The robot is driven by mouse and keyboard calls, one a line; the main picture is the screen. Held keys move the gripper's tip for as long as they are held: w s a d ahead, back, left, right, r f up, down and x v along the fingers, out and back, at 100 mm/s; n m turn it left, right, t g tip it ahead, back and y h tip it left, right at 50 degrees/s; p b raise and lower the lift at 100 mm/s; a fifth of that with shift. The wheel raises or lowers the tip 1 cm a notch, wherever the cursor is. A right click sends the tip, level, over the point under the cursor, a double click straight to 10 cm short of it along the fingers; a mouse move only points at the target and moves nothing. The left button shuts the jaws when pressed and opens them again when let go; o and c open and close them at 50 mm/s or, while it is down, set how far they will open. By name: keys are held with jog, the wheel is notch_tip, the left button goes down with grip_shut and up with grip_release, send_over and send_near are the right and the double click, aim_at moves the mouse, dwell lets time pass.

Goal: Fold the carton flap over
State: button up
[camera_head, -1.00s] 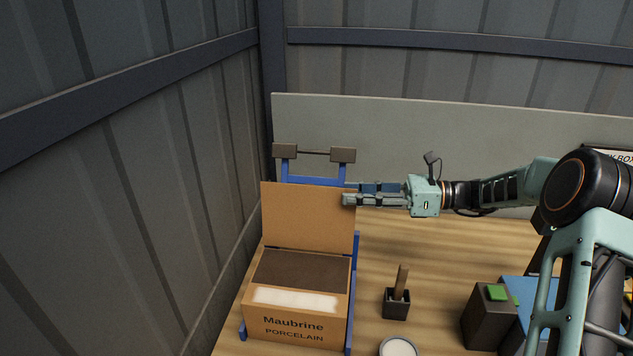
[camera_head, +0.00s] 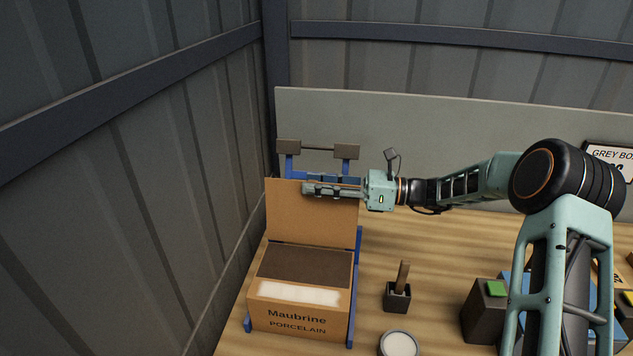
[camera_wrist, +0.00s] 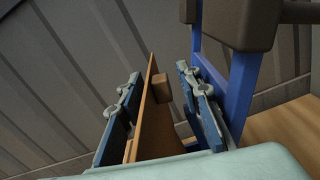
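The brown carton (camera_head: 298,316), printed "Maubrine PORCELAIN", stands at the left of the bench in a blue frame. Its flap (camera_head: 290,222) stands upright at the back edge. A dark brown surface and a pale strip (camera_head: 295,293) show in front of the flap. My gripper (camera_head: 306,188) is level with the flap's top edge and reaches along it from the right. In the wrist view the flap (camera_wrist: 148,115) stands between the two fingers of my gripper (camera_wrist: 158,76). The fingers are apart, with visible gaps to the flap on both sides.
The blue frame (camera_head: 357,245) rises behind the flap, with two grey-brown pads (camera_head: 347,151) joined by a bar, close to my gripper. A dark holder with a wooden handle (camera_head: 397,295) and a round pale dish (camera_head: 398,344) stand to the right. Corrugated walls close the left and back.

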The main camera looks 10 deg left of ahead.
jog(key=shift+a, duration=0.1)
grip_shut()
dwell(0.3)
